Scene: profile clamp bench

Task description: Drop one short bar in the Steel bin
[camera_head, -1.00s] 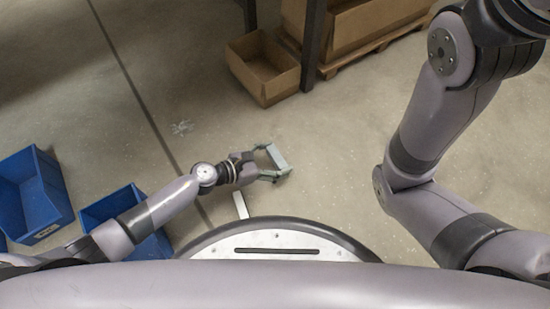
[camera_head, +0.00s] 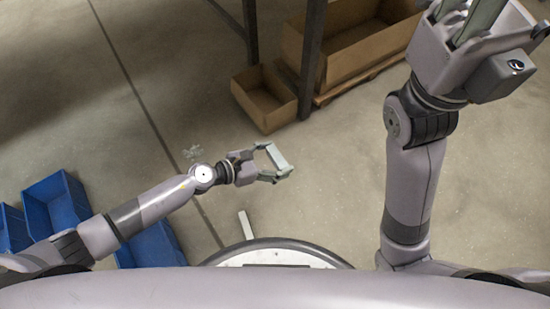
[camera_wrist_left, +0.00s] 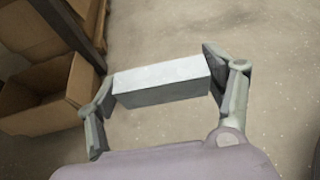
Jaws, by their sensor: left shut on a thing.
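My left gripper (camera_head: 272,165) is shut on a short bar (camera_wrist_left: 162,82), a plain light grey block held by its two ends. In the head view the bar (camera_head: 278,157) is above open floor, right of the blue bins. Blue bins stand at the lower left: one (camera_head: 60,195) farther back, one (camera_head: 12,228) at the left edge, and one (camera_head: 158,245) partly hidden behind my left arm. No label is readable, so I cannot tell which is the Steel bin. My right gripper (camera_head: 472,15) is raised at the upper right, its fingertips cut off by the frame.
An open cardboard box (camera_head: 266,100) stands on the floor beside a dark post (camera_head: 312,55). A larger cardboard box (camera_head: 355,50) sits on a pallet behind it.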

